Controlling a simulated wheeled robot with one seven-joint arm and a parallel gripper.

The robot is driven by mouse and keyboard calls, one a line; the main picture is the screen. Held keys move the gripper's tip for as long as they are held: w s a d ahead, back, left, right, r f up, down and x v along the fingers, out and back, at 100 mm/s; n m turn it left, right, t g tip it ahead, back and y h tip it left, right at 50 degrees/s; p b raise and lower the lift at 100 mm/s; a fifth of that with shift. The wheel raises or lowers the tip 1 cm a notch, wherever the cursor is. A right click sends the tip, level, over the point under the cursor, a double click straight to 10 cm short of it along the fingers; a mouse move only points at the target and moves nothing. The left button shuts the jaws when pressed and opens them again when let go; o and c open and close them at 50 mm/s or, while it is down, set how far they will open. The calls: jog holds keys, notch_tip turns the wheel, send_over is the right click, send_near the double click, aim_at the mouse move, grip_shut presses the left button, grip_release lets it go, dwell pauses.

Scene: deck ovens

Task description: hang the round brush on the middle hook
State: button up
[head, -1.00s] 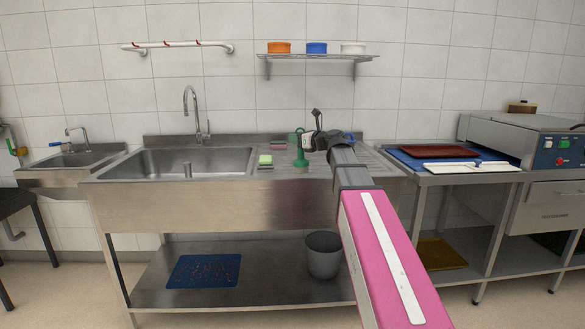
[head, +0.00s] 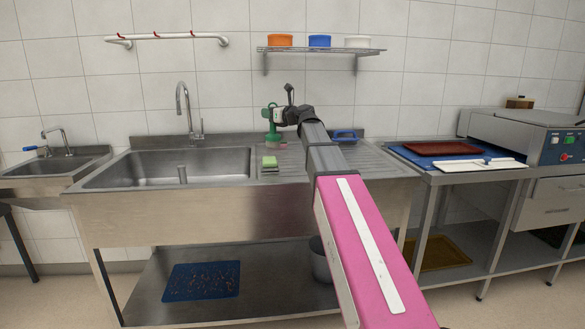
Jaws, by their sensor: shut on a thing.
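A white wall rail (head: 175,40) at the upper left carries three small red hooks; the middle hook (head: 155,35) shows nothing hanging on it. My gripper (head: 274,117) is in front of the wall above the back of the sink unit. It is shut on a green brush (head: 272,137), whose wider end points down, above the drainboard. The gripper is to the right of the rail and lower than it. The fingertips are small and partly hidden by the wrist.
The steel sink (head: 180,168) with a tall tap (head: 180,103) lies below the rail. A wall shelf (head: 320,51) with several tubs is above my gripper. A green sponge (head: 269,162) and a blue-handled item (head: 345,135) lie on the drainboard (head: 370,160).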

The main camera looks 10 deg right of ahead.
jog(key=w+d+f, duration=0.3)
jog(key=d+f, duration=0.7)
jog(key=d, duration=0.1)
jog(key=shift+w+f, duration=0.15)
jog(key=shift+f, duration=0.15)
jog(key=shift+d, duration=0.1)
jog(key=o, duration=0.9)
